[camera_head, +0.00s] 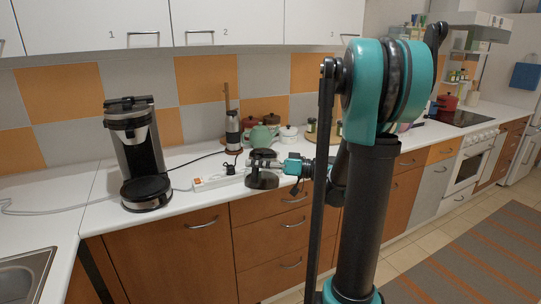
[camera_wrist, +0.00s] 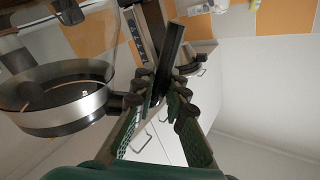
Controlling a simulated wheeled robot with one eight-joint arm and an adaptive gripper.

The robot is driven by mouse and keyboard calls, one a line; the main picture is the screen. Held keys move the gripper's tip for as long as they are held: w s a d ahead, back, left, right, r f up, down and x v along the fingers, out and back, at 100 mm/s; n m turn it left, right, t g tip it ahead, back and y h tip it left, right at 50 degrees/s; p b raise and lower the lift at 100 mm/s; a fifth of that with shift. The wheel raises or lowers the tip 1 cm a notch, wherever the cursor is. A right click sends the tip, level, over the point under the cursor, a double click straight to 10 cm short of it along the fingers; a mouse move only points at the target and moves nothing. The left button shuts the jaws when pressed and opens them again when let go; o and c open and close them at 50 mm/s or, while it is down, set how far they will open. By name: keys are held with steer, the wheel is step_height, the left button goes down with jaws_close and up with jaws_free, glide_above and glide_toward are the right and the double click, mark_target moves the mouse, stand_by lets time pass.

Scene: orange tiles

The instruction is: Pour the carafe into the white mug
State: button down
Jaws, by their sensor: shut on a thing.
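My gripper (camera_head: 283,165) is shut on the black handle (camera_wrist: 170,55) of the carafe (camera_head: 262,181). In the head view the carafe is a dark-topped, dark-based jug to the left of my gripper, near the front edge of the counter. I cannot tell whether it touches the counter. In the wrist view the carafe (camera_wrist: 65,122) fills the left side, with clear glass and a steel band. Its contents are hard to make out. I cannot make out the white mug in either view.
The coffee maker (camera_head: 136,150) stands on the counter at the left, its lower plate bare. A power strip (camera_head: 215,181) with cables lies beside the carafe. A green teapot (camera_head: 259,137), a white lidded pot (camera_head: 288,136) and a grey bottle (camera_head: 232,130) stand behind. A sink (camera_head: 28,270) is front left.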

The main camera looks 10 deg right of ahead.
steer(key=shift+w+d+r+m, duration=0.3)
steer(key=shift+w+r+m, duration=0.35)
steer(key=shift+w+r, duration=0.15)
steer(key=shift+w+d+r+m, duration=0.3)
steer(key=shift+w+r+m, duration=0.35)
steer(key=shift+w, duration=0.2)
steer(key=shift+w+d+r+m, duration=0.3)
steer(key=shift+w+r+m, duration=0.3)
steer(key=shift+w+r, duration=0.2)
steer(key=shift+w+d+r+m, duration=0.3)
steer(key=shift+w+r+m, duration=0.55)
steer(key=shift+r, duration=0.15)
steer(key=shift+w+d+r+m, duration=0.3)
steer(key=shift+w+r+m, duration=0.55)
steer(key=shift+r, duration=0.1)
steer(key=shift+w+d+r+m, duration=0.2)
steer(key=shift+w+r+m, duration=0.25)
steer(key=shift+w+d+r+m, duration=0.15)
steer(key=shift+w+r+m, duration=0.25)
steer(key=shift+w+m, duration=0.05)
steer(key=shift+w+r, duration=0.1)
steer(key=shift+w, duration=0.1)
steer(key=shift+w+d, duration=0.1)
steer(key=shift+w+r+m, duration=0.1)
steer(key=shift+m, duration=0.2)
